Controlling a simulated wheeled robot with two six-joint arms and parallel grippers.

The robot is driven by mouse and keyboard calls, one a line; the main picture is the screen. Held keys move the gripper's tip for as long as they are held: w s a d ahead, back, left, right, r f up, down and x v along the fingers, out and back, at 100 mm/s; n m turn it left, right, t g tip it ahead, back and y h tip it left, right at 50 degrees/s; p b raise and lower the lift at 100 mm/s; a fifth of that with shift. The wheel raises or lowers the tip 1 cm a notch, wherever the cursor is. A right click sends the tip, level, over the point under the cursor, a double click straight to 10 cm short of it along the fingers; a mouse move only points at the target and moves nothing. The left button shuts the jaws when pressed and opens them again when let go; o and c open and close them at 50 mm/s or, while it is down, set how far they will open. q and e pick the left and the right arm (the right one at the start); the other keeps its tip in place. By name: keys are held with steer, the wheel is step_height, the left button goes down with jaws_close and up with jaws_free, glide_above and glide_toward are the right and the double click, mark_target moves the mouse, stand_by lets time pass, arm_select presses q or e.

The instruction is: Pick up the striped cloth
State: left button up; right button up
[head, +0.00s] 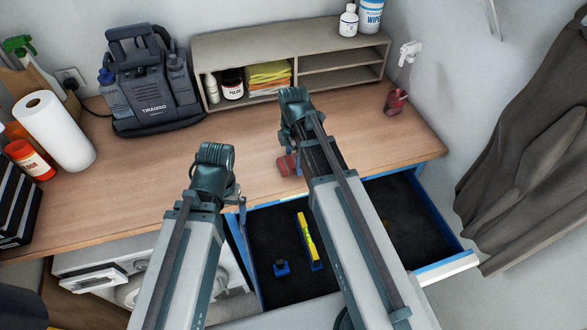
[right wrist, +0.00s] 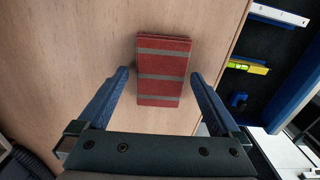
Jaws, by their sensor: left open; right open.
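The striped cloth (right wrist: 163,98) is a folded red rectangle with grey stripes, lying flat on the wooden worktop (head: 350,128). In the head view it shows as a small red patch (head: 286,164), partly hidden by my right arm. My right gripper (right wrist: 160,75) is open above the cloth, with one blue finger on each side of it and nothing held. My left gripper (head: 240,203) is open near the worktop's front edge, left of the cloth, its fingers mostly hidden by its wrist.
An open blue drawer (head: 440,215) below the front edge holds a yellow spirit level (head: 305,238) and a small blue item (head: 281,267). A shelf (head: 225,43) with folded yellow cloths (head: 270,72) stands behind. A paper roll (head: 55,130) is at left. The worktop's right part is mostly clear.

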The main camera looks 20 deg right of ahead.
arm_select(q)
steer(key=shift+f, duration=0.2)
arm_select(e)
steer(key=shift+f, duration=0.25)
steer(key=c, duration=1.2)
arm_select(q)
steer(key=shift+r, duration=0.1)
arm_select(e)
steer(key=shift+r, duration=0.1)
